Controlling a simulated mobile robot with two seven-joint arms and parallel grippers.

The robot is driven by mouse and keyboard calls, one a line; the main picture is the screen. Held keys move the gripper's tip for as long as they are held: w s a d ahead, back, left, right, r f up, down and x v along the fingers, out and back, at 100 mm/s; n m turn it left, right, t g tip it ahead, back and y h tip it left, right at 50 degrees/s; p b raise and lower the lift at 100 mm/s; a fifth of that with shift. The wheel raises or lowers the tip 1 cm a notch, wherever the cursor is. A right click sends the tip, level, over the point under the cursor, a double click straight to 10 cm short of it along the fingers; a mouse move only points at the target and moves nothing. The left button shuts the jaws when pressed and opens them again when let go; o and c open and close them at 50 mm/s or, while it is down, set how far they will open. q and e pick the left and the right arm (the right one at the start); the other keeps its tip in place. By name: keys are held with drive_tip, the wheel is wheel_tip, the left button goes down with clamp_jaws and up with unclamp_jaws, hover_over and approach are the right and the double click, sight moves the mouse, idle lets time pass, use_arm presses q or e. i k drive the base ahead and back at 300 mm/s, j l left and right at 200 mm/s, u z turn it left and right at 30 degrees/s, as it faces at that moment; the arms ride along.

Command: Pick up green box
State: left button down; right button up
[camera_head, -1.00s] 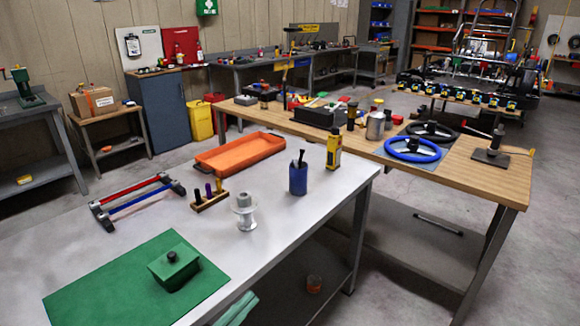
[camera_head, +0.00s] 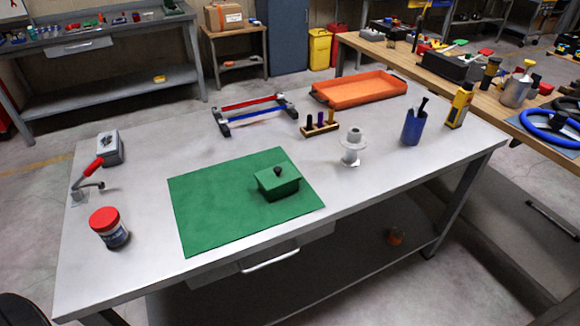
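The green box (camera_head: 277,184) is a small block with a dark round knob on top. It sits upright on the right part of a flat green mat (camera_head: 215,207), which lies on the grey-white metal table (camera_head: 150,264). Nothing is touching the box from above. Neither of my grippers shows in the head view.
A red-lidded jar (camera_head: 109,228) and red-handled clamp (camera_head: 92,170) are left of the mat. A white spool (camera_head: 352,148), blue cup (camera_head: 414,128) and yellow tool (camera_head: 459,106) stand right. An orange tray (camera_head: 360,91) lies behind. The table's front strip is clear.

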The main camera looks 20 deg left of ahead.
sight(285, 190)
drive_tip(key=i+u, duration=0.1)
drive_tip(key=u, duration=0.25)
drive_tip(key=l+u, duration=0.15)
drive_tip(key=u, duration=0.2)
drive_tip(key=i+l+u, duration=0.1)
drive_tip(key=u, duration=0.3)
drive_tip(key=i+l+u, duration=0.25)
drive_tip(key=l, duration=0.2)
drive_tip(key=l+u, duration=0.25)
drive_tip(key=l, duration=0.15)
drive_tip(key=l+u, duration=0.1)
drive_tip(key=l, duration=0.35)
drive_tip(key=i+l+u, duration=0.1)
drive_tip(key=l, duration=0.35)
